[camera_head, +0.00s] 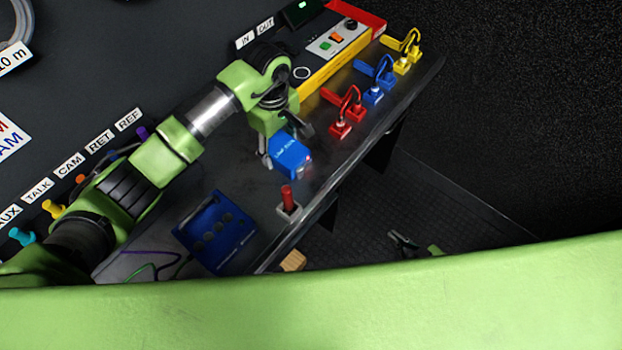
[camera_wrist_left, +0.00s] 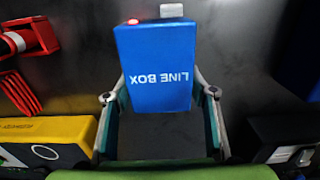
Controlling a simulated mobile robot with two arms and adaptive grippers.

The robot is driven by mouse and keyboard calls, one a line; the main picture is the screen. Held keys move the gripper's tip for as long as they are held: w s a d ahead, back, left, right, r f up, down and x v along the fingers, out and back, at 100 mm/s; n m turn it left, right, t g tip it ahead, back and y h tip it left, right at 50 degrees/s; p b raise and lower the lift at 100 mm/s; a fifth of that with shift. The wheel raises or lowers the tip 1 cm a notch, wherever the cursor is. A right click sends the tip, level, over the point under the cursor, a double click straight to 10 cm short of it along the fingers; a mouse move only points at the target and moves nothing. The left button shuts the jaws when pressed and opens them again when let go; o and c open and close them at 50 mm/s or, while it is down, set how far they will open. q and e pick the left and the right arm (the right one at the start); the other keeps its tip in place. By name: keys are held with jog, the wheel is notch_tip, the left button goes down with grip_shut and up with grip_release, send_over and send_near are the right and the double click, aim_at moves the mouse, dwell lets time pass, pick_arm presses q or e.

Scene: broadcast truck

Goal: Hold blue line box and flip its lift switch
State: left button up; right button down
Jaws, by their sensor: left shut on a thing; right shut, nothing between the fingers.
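The blue line box (camera_head: 291,157) is at the bench's front part, held by my left gripper (camera_head: 284,146). In the left wrist view the box (camera_wrist_left: 155,65) shows its "LINE BOX" lettering upside down, between the two fingers of my left gripper (camera_wrist_left: 158,97). A red button or lamp (camera_wrist_left: 133,22) and a small pale grey block (camera_wrist_left: 172,11) show at the box's far end. I cannot tell which is the lift switch, or its position. My right gripper (camera_head: 402,241) is shut and empty, low beyond the bench edge, mostly hidden by my green body.
Red (camera_head: 341,129), blue (camera_head: 376,97) and yellow (camera_head: 402,66) connectors with cables stand along the bench's right part. A yellow-sided console (camera_head: 322,70) lies behind. A red plunger-like piece (camera_head: 287,199) and a blue panel (camera_head: 215,232) are nearer. Labelled sockets line the wall.

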aim_at(302, 176)
jog(key=a+r+n+y, duration=0.1)
jog(key=a+r, duration=0.3)
jog(key=r, duration=0.4)
jog(key=a+r+n+y, duration=0.1)
jog(key=a+r+y, duration=0.3)
jog(key=r, duration=0.3)
jog(key=a+r+n+t+y, duration=0.1)
jog(key=a+r+y, duration=0.1)
jog(key=a+r, duration=0.3)
notch_tip(302, 176, up, 4)
jog(key=shift+s+a+f+n+y, duration=0.15)
jog(key=shift+s+a+n+y, duration=0.15)
jog(key=shift+s+y, duration=0.1)
jog(key=shift+w+a, duration=0.1)
jog(key=shift+w, duration=0.05)
jog(key=x, duration=1.3)
jog(key=shift+w+a, duration=0.25)
jog(key=shift+w, duration=0.05)
jog(key=shift+w, duration=0.1)
